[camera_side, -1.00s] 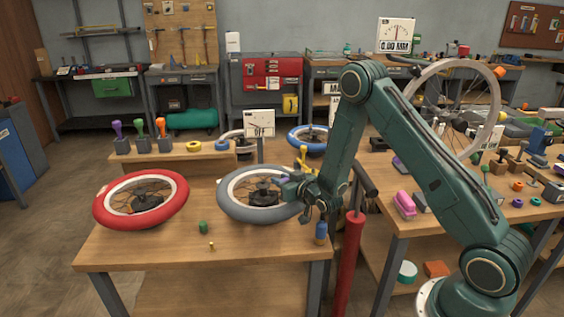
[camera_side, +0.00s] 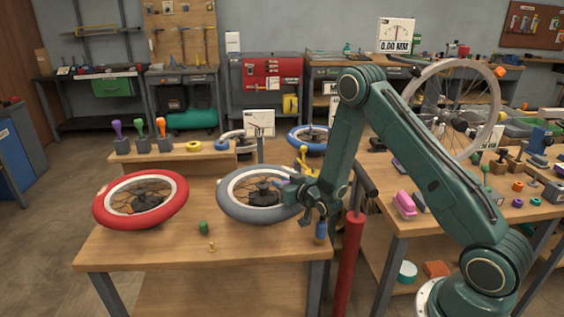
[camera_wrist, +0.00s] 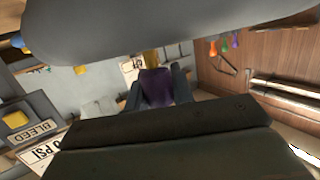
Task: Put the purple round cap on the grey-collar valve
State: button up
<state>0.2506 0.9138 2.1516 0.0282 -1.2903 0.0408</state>
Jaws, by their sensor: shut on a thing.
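My gripper (camera_wrist: 158,90) is shut on the purple cap (camera_wrist: 157,86), which sits between the two dark fingers in the wrist view. In the side view, my gripper (camera_side: 289,190) is at the right part of the grey-tyred wheel (camera_side: 228,206), which lies on the front bench. The grey tyre (camera_wrist: 150,35) also fills the top of the wrist view, close to the cap. I cannot make out the grey-collar valve, nor whether the cap touches anything.
A red-tyred wheel (camera_side: 112,213) lies to the left. A green cap (camera_side: 203,227) and a small brass piece (camera_side: 211,247) stand at the bench front. A blue bottle (camera_side: 321,232) is below my wrist; a red post (camera_side: 349,255) stands right of the bench.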

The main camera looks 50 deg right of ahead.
jog(key=shift+f, duration=1.35)
jog(key=o, duration=1)
jog(key=shift+s, duration=0.15)
jog(key=shift+v, duration=5.9)
